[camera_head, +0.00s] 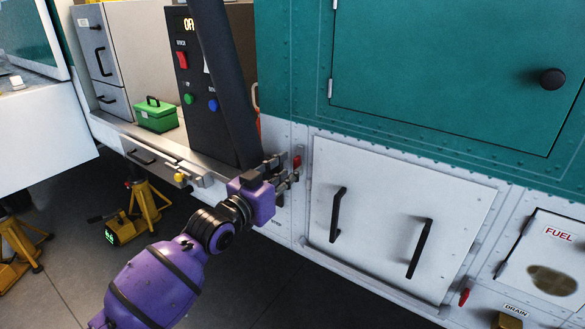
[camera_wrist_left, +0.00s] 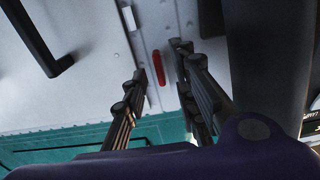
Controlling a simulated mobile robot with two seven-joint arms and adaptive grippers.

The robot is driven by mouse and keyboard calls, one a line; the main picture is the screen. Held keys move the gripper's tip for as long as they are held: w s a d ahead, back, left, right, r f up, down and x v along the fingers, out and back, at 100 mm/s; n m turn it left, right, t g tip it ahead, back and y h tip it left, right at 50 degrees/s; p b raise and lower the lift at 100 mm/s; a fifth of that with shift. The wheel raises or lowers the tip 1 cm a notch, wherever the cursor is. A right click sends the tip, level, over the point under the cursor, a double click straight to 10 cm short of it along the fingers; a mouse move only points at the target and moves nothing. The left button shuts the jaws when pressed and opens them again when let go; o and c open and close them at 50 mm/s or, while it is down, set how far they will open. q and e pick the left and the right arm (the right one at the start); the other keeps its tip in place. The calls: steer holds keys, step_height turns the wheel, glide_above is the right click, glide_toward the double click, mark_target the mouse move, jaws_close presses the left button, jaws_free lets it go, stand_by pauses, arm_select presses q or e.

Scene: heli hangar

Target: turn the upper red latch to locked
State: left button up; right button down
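The upper red latch (camera_head: 297,161) is a small upright red handle on the white hull panel, at the upper left corner of a large white hatch (camera_head: 385,200). My left gripper (camera_head: 285,170) is at the latch, its fingertips close to the panel. In the left wrist view the red latch (camera_wrist_left: 158,68) shows between the two spread fingers, with a gap on either side. The left gripper is open and holds nothing. I cannot tell how far the fingertips are from the latch in depth. My right gripper is not in view.
A second red latch (camera_head: 464,297) sits at the hatch's lower right. The hatch has two black handles (camera_head: 337,214). A dark post (camera_head: 228,85) stands close beside my left gripper. A workbench with a green toolbox (camera_head: 156,114) and a control box (camera_head: 197,95) are at left.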

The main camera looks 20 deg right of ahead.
arm_select(q)
steer(key=shift+x, duration=1.2)
jaws_close()
